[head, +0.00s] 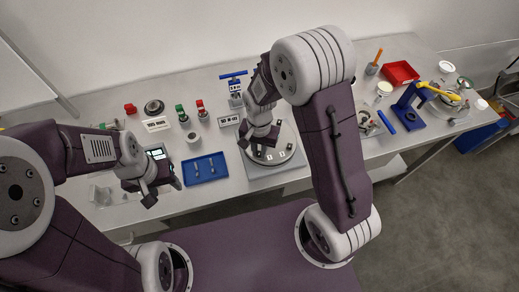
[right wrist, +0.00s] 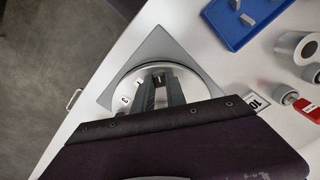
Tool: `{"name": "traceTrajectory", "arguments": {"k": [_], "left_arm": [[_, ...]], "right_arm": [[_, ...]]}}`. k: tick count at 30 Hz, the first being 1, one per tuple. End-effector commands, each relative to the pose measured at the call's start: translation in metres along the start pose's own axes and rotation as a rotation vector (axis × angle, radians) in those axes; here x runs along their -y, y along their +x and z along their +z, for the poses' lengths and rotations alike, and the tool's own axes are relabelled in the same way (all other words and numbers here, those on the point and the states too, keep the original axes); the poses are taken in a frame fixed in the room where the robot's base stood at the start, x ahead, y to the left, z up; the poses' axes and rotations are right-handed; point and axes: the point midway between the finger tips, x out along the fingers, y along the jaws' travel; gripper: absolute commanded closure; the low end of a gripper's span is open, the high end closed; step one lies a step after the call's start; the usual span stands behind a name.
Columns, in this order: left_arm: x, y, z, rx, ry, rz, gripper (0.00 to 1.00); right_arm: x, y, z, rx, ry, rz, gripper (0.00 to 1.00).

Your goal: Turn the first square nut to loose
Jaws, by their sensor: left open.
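A round metal plate (head: 285,137) on a grey square base (head: 290,166) stands at the middle of the bench. It also shows in the right wrist view (right wrist: 118,90). Small square nuts sit on it, one nut (right wrist: 124,98) near its left rim in the right wrist view. My right gripper (right wrist: 160,80) points down over the plate, its fingers a little apart with a small dark piece between the tips. Whether they grip it I cannot tell. In the head view my right gripper (head: 258,148) hides part of the plate. My left gripper (head: 150,198) is open, over the bench's front left.
A blue tray (head: 205,169) with small parts lies left of the plate, with a grey ring (head: 193,137) behind it. Red and green pieces and label cards stand farther back. A blue stand (head: 410,105) and red tray (head: 400,73) are at the right.

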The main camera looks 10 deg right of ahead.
Motion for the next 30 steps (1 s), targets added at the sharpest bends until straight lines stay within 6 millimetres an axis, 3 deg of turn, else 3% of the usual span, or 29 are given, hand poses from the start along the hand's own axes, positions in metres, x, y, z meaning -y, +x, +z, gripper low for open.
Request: {"name": "traceTrajectory", "arguments": {"k": [8,30], "left_arm": [[0.000,-0.002,0.000,0.000,0.000,0.000,0.48],[0.000,-0.013,-0.001,0.000,0.000,0.000,0.48]], "right_arm": [[0.000,-0.001,-0.001,-0.003,-0.061,-0.001,1.00],[0.001,-0.002,-0.002,-0.006,-0.516,-0.002,1.00]]}}
